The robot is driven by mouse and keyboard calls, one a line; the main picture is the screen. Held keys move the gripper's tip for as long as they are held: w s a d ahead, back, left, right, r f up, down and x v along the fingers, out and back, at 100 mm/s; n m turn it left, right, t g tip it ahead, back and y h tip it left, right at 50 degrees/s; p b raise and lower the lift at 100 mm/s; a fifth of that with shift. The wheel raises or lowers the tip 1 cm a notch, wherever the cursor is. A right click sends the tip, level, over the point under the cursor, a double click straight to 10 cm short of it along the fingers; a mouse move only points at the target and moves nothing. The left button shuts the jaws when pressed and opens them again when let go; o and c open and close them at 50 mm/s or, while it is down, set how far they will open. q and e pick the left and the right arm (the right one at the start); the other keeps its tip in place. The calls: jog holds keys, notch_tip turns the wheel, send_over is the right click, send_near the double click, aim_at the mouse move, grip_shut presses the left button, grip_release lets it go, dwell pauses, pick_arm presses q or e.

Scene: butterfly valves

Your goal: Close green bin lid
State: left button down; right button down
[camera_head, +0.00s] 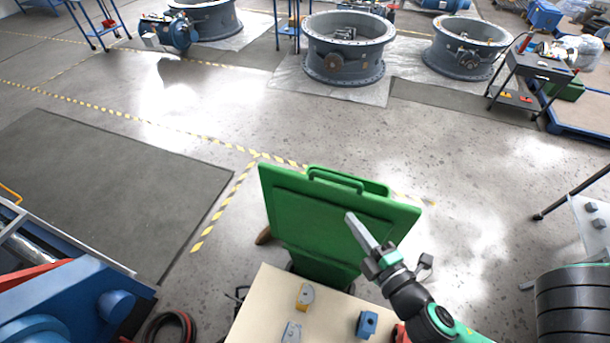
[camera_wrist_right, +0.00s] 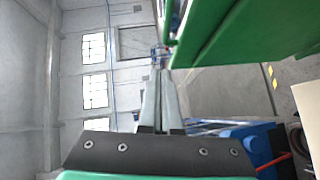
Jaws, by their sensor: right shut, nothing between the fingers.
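The green bin lid (camera_head: 315,225) shows in the head view as a broad green panel beyond the pale tabletop. It looks raised and steeply tilted, with a loop handle (camera_head: 337,178) at its top edge. The bin body below is mostly hidden. My right gripper (camera_head: 350,217) is shut and empty, its fingertips in front of the panel's right half. I cannot tell if they touch it. In the right wrist view, the closed fingertips (camera_wrist_right: 162,76) point beside the green surface (camera_wrist_right: 235,40), which fills the upper right. My left gripper is not in view.
A pale tabletop (camera_head: 258,312) with small blocks lies in front of the bin. Blue machinery (camera_head: 75,295) stands at the lower left and a dark ribbed cylinder (camera_head: 572,305) at the lower right. Large valves (camera_head: 345,55) stand far back, with open floor between.

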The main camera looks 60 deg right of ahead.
jog(key=b, duration=0.4)
send_near(329, 178)
jog(key=x, duration=0.2)
jog(key=p+x, duration=0.1)
jog(key=x, duration=0.1)
jog(key=shift+w+r, duration=0.15)
jog(key=shift+w, duration=0.35)
jog(key=shift+w+d, duration=0.1)
jog(key=shift+d, duration=0.45)
jog(key=shift+f, duration=0.25)
